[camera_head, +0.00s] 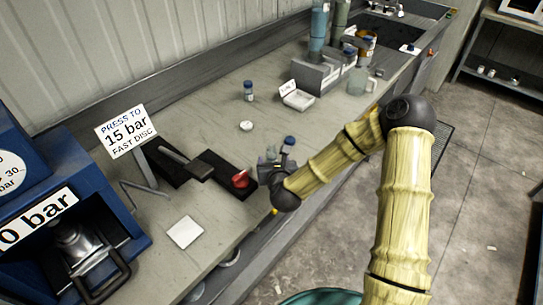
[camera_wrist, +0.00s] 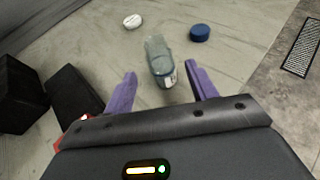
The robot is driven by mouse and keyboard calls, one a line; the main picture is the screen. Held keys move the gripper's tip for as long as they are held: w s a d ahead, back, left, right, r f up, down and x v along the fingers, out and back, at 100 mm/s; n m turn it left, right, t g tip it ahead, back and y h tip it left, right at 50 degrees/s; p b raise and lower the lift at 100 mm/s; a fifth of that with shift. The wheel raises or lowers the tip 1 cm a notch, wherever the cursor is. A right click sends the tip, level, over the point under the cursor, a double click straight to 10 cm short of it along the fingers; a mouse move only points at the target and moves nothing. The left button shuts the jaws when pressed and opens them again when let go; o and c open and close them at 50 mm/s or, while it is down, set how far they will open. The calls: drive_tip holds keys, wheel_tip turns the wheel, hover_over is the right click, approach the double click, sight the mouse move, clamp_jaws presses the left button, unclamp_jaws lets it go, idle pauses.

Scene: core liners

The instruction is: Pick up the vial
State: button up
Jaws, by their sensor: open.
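A grey-green, glassy vial (camera_wrist: 160,58) with a small pale label patch shows in the wrist view, ahead of and between the fingertips. My gripper (camera_wrist: 160,70) is open, with one purple finger on each side of the vial. I cannot tell whether either finger touches it. In the head view my gripper (camera_head: 275,163) is low over the bench near its front edge, and the vial there is small and hard to separate from the fingers. A round blue cap (camera_wrist: 200,32) is just beyond the vial to the right; it also shows in the head view (camera_head: 289,140).
A white disc (camera_wrist: 132,21) lies beyond the vial to the left. A black block (camera_wrist: 74,97) and a red part (camera_head: 240,179) are left of my gripper. A blue-capped bottle (camera_head: 248,91) and a white tray (camera_head: 298,99) stand farther back. The blue press (camera_head: 110,225) is at left.

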sight(272, 156)
drive_tip(key=p+x, duration=0.1)
drive_tip(key=x, duration=0.4)
drive_tip(key=shift+r+p, duration=0.15)
drive_tip(key=shift+p, duration=0.15)
drive_tip(key=shift+d, duration=0.1)
drive_tip(key=c, duration=1.1)
